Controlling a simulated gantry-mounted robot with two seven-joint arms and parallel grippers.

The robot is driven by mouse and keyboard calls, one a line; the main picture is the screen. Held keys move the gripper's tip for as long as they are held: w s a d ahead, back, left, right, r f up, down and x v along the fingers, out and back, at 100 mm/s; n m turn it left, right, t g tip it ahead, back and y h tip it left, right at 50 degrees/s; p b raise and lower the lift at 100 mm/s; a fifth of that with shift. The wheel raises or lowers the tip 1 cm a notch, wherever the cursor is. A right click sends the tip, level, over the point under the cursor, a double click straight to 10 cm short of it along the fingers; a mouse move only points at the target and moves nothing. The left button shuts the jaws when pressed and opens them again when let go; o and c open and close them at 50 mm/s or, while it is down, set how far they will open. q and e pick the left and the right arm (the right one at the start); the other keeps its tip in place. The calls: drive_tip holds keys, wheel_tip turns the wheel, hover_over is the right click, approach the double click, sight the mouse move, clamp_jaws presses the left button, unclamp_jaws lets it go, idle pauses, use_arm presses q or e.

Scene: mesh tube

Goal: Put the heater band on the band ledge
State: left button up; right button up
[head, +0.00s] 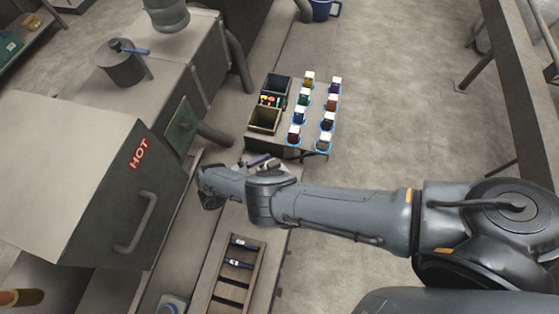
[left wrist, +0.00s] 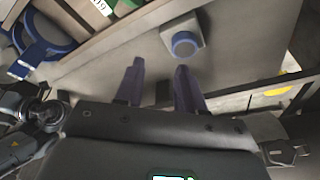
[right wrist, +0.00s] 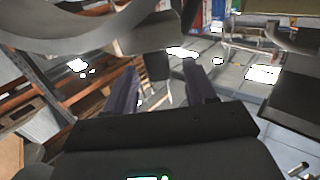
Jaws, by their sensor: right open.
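I cannot make out the heater band or the band ledge for certain in any view. My right gripper (right wrist: 160,84) is open in the right wrist view, with no object held between its fingers. In the head view its dark hand is beside the box marked HOT (head: 95,185), above the bench; its fingertips cannot be made out there. My left gripper (left wrist: 160,68) is open and empty in the left wrist view, and is not seen in the head view. A blue ring-shaped thing (left wrist: 38,42) lies at the upper left of that view.
A small block with a blue round top (left wrist: 184,44) is ahead of my left fingers. A wooden rack (head: 228,290) holds dark tubes on the bench. Clear floor lies right of the bench.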

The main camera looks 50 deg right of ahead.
drive_tip(key=shift+s+d+r, duration=0.1)
drive_tip(key=shift+s+d, duration=0.05)
drive_tip(key=shift+d, duration=0.3)
drive_tip(key=shift+p+x, duration=0.3)
drive_tip(key=shift+x, duration=0.6)
clamp_jaws()
idle(0.5)
